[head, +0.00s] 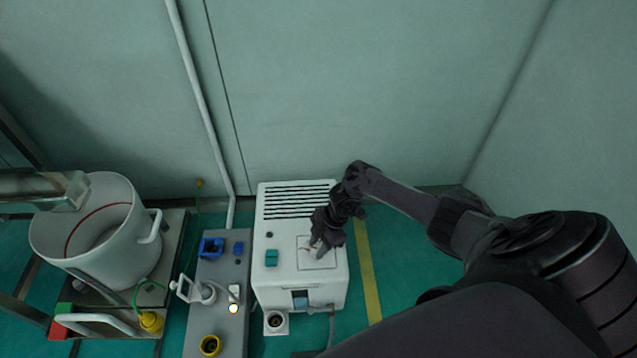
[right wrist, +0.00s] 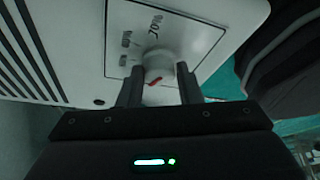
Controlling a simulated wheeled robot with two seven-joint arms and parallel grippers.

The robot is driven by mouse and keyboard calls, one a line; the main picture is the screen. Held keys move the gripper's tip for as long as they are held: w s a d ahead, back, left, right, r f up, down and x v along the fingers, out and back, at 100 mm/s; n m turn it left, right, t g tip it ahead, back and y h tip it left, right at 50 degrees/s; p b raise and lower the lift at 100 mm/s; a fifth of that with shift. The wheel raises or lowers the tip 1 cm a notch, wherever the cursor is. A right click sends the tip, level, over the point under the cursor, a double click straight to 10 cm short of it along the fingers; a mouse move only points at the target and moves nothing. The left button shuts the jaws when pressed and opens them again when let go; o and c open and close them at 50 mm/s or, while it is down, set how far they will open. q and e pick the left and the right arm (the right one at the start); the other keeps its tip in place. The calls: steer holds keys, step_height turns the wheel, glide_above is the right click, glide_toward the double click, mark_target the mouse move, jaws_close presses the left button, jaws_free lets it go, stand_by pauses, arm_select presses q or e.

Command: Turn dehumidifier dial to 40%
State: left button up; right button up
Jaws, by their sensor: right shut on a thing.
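The dehumidifier (head: 292,283) is a white box with a slotted vent on top and a square dial panel on its right side. The dial (right wrist: 158,66) is a pale round knob with a red pointer mark, seen in the right wrist view on the panel (right wrist: 205,35) with printed markings, too blurred to read surely. My right gripper (right wrist: 160,92) is shut on the dial, one finger on each side. In the head view my right gripper (head: 317,250) reaches down onto the panel and hides most of the dial. My left gripper is not in view.
A grey control panel (head: 208,327) with blue, white and yellow fittings stands left of the dehumidifier. A large white pot (head: 92,225) stands further left. A teal button (head: 271,258) sits on the dehumidifier's top. Green floor with a yellow stripe (head: 368,270) lies to the right.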

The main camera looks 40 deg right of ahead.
steer(key=shift+a, duration=0.1)
stand_by(0.3)
steer(key=o, duration=1)
steer(key=shift+r, duration=0.15)
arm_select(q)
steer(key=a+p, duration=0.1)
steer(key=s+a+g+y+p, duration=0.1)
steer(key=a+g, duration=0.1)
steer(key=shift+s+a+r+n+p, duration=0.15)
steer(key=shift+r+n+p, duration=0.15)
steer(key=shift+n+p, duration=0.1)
arm_select(e)
steer(key=v, duration=0.7)
steer(key=shift+r, duration=0.2)
